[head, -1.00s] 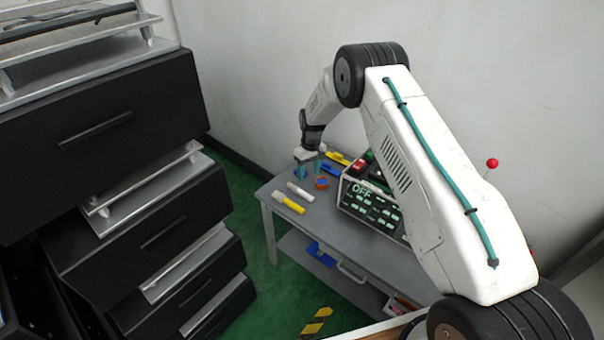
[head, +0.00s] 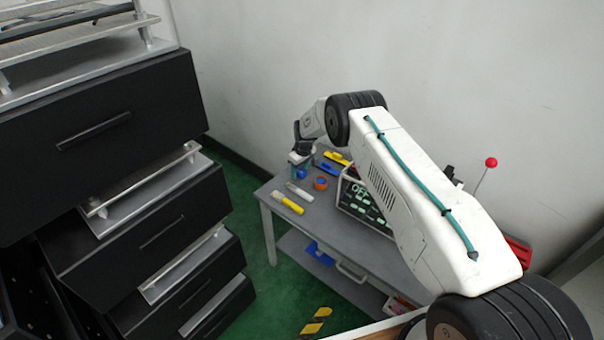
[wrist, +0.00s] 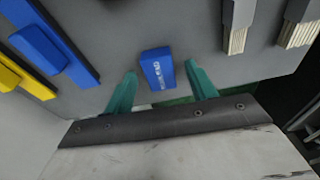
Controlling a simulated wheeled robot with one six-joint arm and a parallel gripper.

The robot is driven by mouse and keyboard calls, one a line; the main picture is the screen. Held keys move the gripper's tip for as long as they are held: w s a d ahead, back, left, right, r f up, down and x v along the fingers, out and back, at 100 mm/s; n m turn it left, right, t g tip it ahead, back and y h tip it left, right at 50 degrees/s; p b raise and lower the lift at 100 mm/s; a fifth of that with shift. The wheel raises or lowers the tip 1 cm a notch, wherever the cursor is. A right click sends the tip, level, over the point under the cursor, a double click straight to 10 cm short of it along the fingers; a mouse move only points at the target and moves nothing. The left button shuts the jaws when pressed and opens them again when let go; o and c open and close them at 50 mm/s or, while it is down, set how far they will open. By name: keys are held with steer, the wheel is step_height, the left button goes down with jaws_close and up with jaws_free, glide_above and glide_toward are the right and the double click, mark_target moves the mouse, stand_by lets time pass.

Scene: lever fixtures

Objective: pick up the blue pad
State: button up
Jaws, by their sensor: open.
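The blue pad (wrist: 158,68) is a small blue block with white lettering, lying on the grey table top close to its edge. In the wrist view it sits between the tips of the two green fingers of my gripper (wrist: 161,69), with a gap on each side. My gripper is open and empty. In the head view my gripper (head: 302,166) is over the far left end of the table, with the blue pad (head: 301,174) showing just below it. How far the fingertips are above the table cannot be told.
A blue tool (wrist: 40,46) and a yellow tool (wrist: 14,76) lie left of the pad in the wrist view. In the head view an orange ring (head: 320,183), a white-handled brush (head: 300,191), a yellow-handled one (head: 288,203) and a control box (head: 362,204) share the table.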

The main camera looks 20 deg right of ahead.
mark_target(299, 171)
steer(key=c, duration=1.1)
steer(key=shift+r, duration=0.6)
steer(key=shift+s+r, duration=0.2)
steer(key=shift+r, duration=1.05)
steer(key=s, duration=0.9)
steer(key=s+r, duration=0.1)
steer(key=s, duration=0.4)
steer(key=shift+s+r, duration=0.1)
steer(key=shift+s, duration=0.7)
